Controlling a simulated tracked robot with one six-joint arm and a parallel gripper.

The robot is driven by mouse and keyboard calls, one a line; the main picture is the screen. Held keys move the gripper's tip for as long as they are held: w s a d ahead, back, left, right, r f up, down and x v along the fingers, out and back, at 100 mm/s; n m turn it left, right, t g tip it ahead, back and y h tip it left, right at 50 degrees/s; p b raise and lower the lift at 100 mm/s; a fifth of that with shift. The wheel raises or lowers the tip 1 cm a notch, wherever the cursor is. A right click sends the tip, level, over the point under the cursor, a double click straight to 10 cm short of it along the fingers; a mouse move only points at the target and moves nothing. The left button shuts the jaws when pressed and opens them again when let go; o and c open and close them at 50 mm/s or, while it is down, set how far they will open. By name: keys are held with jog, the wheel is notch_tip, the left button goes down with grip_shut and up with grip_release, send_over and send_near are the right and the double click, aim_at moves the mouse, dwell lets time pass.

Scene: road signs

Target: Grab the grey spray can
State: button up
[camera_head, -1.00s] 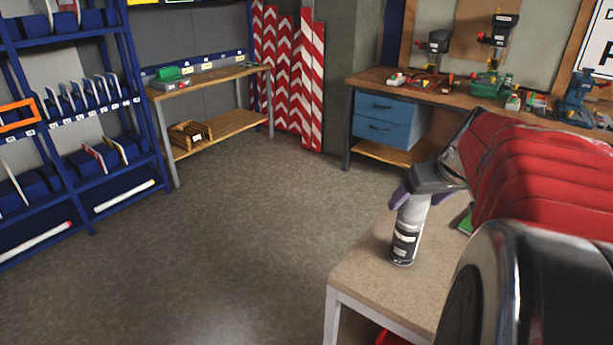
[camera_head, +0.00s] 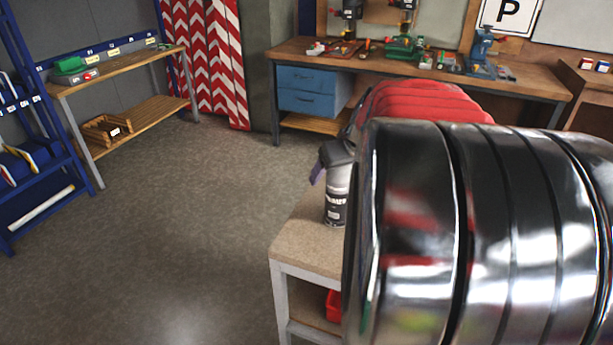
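The grey spray can (camera_head: 337,196) stands upright on a small beige-topped table. It has a pale grey upper body and a dark label with white print near its base. My gripper (camera_head: 326,176) is over the top of the can, pointing down. Its purple left finger angles out beside the can's left side, with its tip a little apart from the can. The other finger is hidden behind my arm, as is the right edge of the can. The gripper looks open.
The beige table (camera_head: 300,245) holds a red item (camera_head: 333,305) on its lower shelf. My arm hides its right part. A workbench with blue drawers (camera_head: 308,90) stands behind, and a blue rack (camera_head: 60,150) at the left. The floor between is clear.

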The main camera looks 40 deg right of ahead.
jog(key=shift+c, duration=0.3)
jog(key=c, duration=1.4)
